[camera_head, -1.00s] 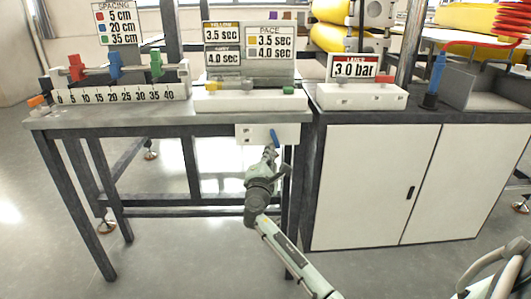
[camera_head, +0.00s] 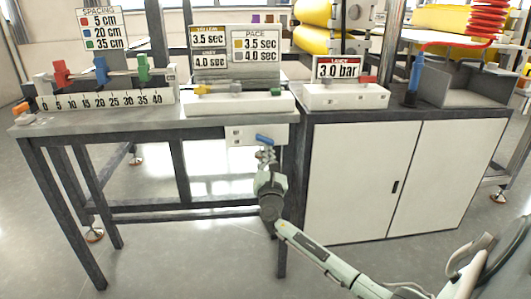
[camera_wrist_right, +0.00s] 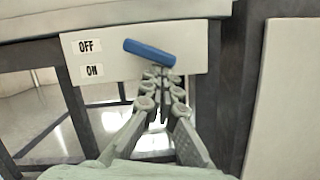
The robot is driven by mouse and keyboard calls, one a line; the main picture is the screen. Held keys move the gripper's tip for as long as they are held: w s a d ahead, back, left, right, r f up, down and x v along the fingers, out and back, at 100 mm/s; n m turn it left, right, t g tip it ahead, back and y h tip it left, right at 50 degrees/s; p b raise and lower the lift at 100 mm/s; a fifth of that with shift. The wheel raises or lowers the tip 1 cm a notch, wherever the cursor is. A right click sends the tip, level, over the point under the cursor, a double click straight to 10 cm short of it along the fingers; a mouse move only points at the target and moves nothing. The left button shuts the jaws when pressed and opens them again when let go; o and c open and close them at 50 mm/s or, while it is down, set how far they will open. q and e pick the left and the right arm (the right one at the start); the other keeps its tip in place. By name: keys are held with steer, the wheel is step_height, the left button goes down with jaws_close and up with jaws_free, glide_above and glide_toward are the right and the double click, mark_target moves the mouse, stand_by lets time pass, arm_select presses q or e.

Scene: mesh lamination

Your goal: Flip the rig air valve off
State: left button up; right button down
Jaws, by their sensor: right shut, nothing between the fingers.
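The rig air valve's blue handle (camera_head: 265,140) is on a white panel (camera_head: 238,135) under the table's front edge. In the right wrist view the handle (camera_wrist_right: 150,52) lies near level, its right end a little lower, with its left end beside the OFF label (camera_wrist_right: 87,46). The ON label (camera_wrist_right: 93,71) is below OFF. My right gripper (camera_head: 266,154) is shut and empty just below the handle. In the right wrist view its fingertips (camera_wrist_right: 160,74) are close under the handle's right end; I cannot tell whether they touch. My left gripper is not in view.
The grey table (camera_head: 110,125) holds a spacing scale (camera_head: 105,99) and a pace block (camera_head: 240,103). A white cabinet (camera_head: 360,180) stands to the right, with a 3.0 bar sign (camera_head: 338,68). A dark table leg is close to the right of the valve panel. Floor in front is clear.

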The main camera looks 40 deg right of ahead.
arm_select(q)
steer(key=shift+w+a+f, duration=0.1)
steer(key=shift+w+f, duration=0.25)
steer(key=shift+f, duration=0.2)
arm_select(e)
steer(key=n, duration=0.3)
steer(key=shift+s+d+r+t+y, duration=0.2)
steer(key=shift+d+t+y, duration=0.15)
steer(key=shift+t+y, duration=0.05)
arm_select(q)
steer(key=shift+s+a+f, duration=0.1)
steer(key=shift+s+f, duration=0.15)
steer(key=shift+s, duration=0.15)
arm_select(e)
steer(key=shift+d, duration=0.1)
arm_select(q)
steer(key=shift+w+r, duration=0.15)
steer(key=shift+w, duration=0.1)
